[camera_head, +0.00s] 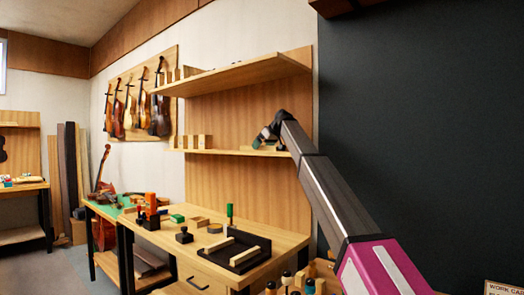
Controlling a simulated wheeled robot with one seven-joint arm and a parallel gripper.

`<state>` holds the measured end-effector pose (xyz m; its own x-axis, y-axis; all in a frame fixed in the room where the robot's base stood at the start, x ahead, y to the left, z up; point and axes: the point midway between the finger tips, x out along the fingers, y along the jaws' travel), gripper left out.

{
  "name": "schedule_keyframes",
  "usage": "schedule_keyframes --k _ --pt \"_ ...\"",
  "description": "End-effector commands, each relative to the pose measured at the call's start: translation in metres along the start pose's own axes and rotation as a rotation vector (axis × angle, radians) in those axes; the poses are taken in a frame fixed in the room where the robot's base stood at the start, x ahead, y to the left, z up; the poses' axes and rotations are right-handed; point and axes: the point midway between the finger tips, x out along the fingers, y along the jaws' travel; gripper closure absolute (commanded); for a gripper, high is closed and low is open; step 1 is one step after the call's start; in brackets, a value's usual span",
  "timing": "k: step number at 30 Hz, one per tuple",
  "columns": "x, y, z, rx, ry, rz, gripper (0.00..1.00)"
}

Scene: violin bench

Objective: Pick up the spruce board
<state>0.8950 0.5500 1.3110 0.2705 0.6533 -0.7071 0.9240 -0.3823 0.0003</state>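I cannot tell for sure which piece is the spruce board. Pale wooden blocks (198,141) stand on the lower wall shelf (225,152), to the left of my gripper. More pale upright pieces (180,74) stand at the left end of the upper shelf (240,75). My gripper (259,141) is at the right part of the lower shelf, just above or at its surface, beneath the upper shelf. It is small and dark here, and its fingers are not clear. I cannot see whether it holds anything.
The workbench (285,243) below holds a black tray (233,262) with pale wood strips, a green-handled tool (230,215), dark blocks and an orange clamp-like object (151,205). Violins (140,105) hang on the back wall. Bottles or jars (287,280) stand at the front. A dark wall (430,130) fills the right.

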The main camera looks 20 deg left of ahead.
Motion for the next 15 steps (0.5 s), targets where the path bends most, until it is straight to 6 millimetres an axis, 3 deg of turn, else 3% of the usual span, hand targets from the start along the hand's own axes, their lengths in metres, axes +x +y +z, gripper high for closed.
schedule_keyframes --k 1,4,15 --pt "-0.0001 0.0000 0.0001 0.000 0.000 0.000 0.13" --pt "-0.0001 0.0000 0.0002 0.000 0.000 0.000 0.45" --pt "-0.0021 0.0003 -0.0020 0.000 0.001 0.000 0.45"
